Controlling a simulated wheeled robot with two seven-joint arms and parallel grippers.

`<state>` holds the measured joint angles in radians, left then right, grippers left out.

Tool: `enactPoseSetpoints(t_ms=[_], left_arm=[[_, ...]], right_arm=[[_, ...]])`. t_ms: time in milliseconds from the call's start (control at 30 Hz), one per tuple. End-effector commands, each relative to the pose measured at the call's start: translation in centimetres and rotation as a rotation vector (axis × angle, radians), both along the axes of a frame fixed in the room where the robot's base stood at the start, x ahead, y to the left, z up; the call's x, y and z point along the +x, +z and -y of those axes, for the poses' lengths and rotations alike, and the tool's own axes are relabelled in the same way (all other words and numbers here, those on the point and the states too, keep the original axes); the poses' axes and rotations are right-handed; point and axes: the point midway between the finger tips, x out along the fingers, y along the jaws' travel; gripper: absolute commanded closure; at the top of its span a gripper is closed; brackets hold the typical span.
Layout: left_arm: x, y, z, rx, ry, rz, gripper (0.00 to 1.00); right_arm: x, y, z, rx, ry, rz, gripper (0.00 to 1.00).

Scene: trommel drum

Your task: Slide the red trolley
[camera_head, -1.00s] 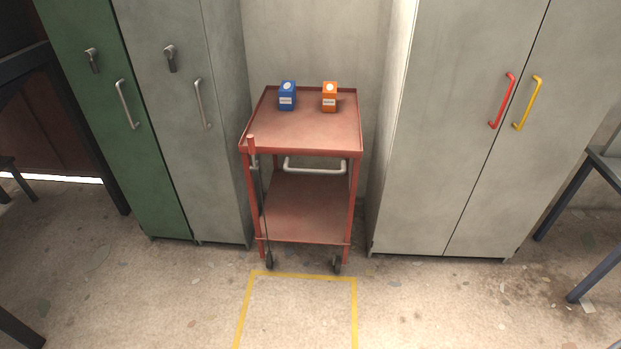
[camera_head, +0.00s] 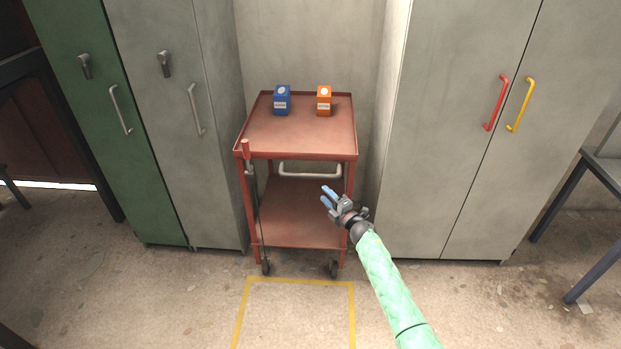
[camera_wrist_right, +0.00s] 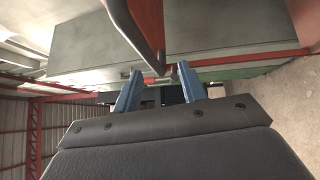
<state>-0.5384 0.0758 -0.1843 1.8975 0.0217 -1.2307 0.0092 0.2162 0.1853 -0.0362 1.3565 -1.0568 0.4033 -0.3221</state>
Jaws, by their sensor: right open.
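The red trolley (camera_head: 302,137) stands in the gap between the grey lockers, with a top tray, a lower shelf and small dark wheels. A pale handle bar (camera_head: 310,174) runs across its front just under the top tray. My right gripper (camera_head: 327,194) is open and empty, in front of the trolley and a little below and right of the handle's middle. In the right wrist view, the blue fingers (camera_wrist_right: 158,84) stand apart, with a bar (camera_wrist_right: 135,32) above and between them; I cannot tell how far off it is. My left gripper is not in view.
A blue box (camera_head: 282,101) and an orange box (camera_head: 324,102) stand on the top tray. A yellow floor outline (camera_head: 294,281) lies in front of the trolley. A grey cabinet (camera_head: 455,130) is close on the right, a grey locker (camera_head: 180,130) on the left.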

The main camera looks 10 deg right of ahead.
Motion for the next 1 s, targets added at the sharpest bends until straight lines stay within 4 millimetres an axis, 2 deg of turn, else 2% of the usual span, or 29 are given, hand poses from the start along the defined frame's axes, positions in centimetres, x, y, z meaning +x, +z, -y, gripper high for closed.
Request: enactPoseSetpoints(t_ms=[100, 367, 500, 700, 1000], left_arm=[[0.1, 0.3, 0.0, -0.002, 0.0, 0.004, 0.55], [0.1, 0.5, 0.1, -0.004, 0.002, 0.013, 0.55], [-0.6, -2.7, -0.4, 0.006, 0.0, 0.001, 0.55], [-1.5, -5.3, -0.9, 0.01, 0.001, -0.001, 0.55], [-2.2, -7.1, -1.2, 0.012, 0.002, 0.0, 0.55]], right_arm=[[1.4, 1.6, -0.3, -0.071, 0.058, 0.044, 0.59], [2.8, 2.6, -1.0, -0.103, 0.087, 0.064, 0.59], [4.5, 2.9, -1.9, -0.1, 0.087, 0.062, 0.59], [6.8, 3.2, -3.1, -0.1, 0.086, 0.061, 0.59], [8.6, 3.3, -4.0, -0.101, 0.086, 0.062, 0.59]])
